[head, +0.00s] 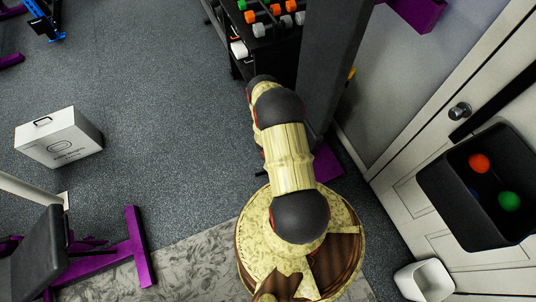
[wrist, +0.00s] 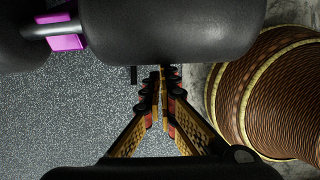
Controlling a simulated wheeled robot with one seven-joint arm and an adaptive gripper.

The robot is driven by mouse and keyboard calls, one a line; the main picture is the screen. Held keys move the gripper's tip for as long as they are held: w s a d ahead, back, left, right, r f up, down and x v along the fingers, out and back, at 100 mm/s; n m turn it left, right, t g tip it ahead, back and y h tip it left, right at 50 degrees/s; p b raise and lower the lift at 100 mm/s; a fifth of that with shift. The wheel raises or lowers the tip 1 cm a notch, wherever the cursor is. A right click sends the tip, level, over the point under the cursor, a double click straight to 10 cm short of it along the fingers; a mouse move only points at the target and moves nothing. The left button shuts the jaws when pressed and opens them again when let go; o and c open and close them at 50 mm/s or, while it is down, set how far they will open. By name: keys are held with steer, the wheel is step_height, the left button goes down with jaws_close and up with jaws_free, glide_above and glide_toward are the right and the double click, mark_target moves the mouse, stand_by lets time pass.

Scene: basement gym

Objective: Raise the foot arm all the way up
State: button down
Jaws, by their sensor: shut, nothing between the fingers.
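In the wrist view, a large black padded roller (wrist: 175,28) crosses the top of the picture. A metal bar (wrist: 50,27) joins it to a second black pad (wrist: 18,40) at the upper left, with a purple bracket (wrist: 68,40) on the bar. These look like parts of the foot arm, though its pivot and full shape are out of view. My gripper (wrist: 163,72) is shut and empty, its fingertips at the lower edge of the large roller in the picture; I cannot tell whether they touch it. In the head view my arm hides the gripper.
In the head view, a dark upright panel (head: 334,65) and a purple foot (head: 327,162) stand beyond my arm. A dumbbell rack (head: 262,48) is behind. A door (head: 420,165) and black bin (head: 465,215) are right. A white box (head: 57,140) and purple-framed bench (head: 38,255) are left, with open floor between.

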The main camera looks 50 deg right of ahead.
steer(key=shift+s+d+r, duration=0.25)
steer(key=shift+d+r, duration=0.3)
steer(key=shift+d, duration=0.15)
steer(key=shift+s+d+r, duration=0.2)
steer(key=shift+d+r, duration=0.3)
steer(key=shift+d, duration=0.15)
steer(key=shift+w+d, duration=0.1)
steer(key=shift+d, duration=0.1)
steer(key=w+a+f+b, duration=0.1)
steer(key=a+f+b, duration=0.1)
steer(key=a, duration=0.1)
steer(key=s+p+v, duration=0.1)
steer(key=v, duration=0.9)
steer(key=shift+w+r+p, duration=0.15)
steer(key=shift+w+p, duration=0.05)
steer(key=shift+p, duration=0.2)
